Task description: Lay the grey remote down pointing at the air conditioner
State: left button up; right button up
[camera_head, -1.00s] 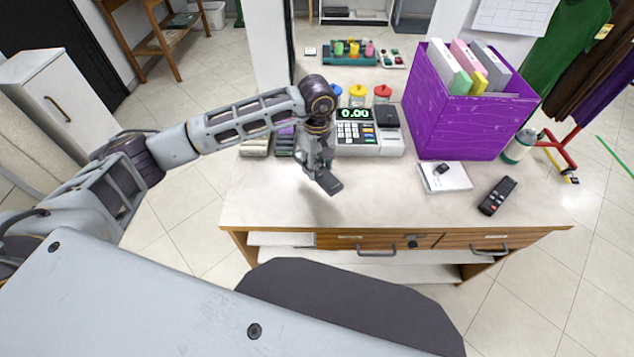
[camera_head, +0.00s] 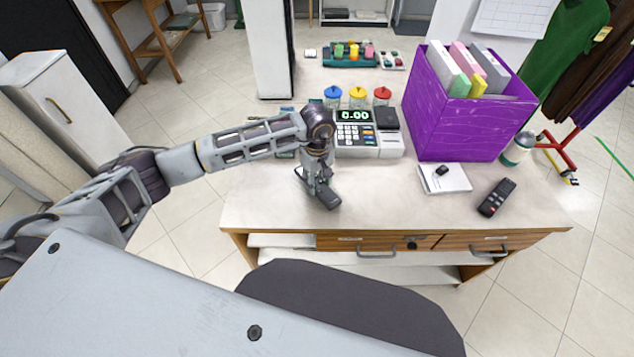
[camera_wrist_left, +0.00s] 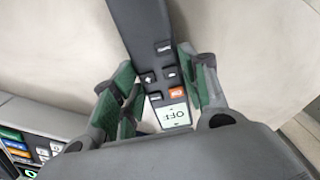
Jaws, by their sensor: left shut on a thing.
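The grey remote (camera_head: 327,197) is in my left gripper (camera_head: 319,184), low over the left half of the counter. In the left wrist view the remote (camera_wrist_left: 143,30) lies between the green-padded fingers of the left gripper (camera_wrist_left: 160,90). Its screen reads OFF and an orange button shows. Its far end points toward the front of the counter in the head view. I cannot tell whether it touches the countertop. No air conditioner is seen in these views. My right gripper is not in view.
A cash register (camera_head: 360,138) stands behind the gripper. A purple box of folders (camera_head: 460,125) is to the right. A black remote (camera_head: 497,197) and a white notepad (camera_head: 455,178) lie on the right of the counter (camera_head: 400,210). The front middle of the countertop is clear.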

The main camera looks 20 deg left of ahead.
aim_at(317, 183)
pick_arm(q)
jog(key=shift+f, duration=0.7)
jog(key=shift+f, duration=0.15)
jog(key=o, duration=1.1)
notch_tip(317, 183, up, 12)
jog(key=shift+r+b, duration=0.2)
jog(key=shift+b, duration=0.1)
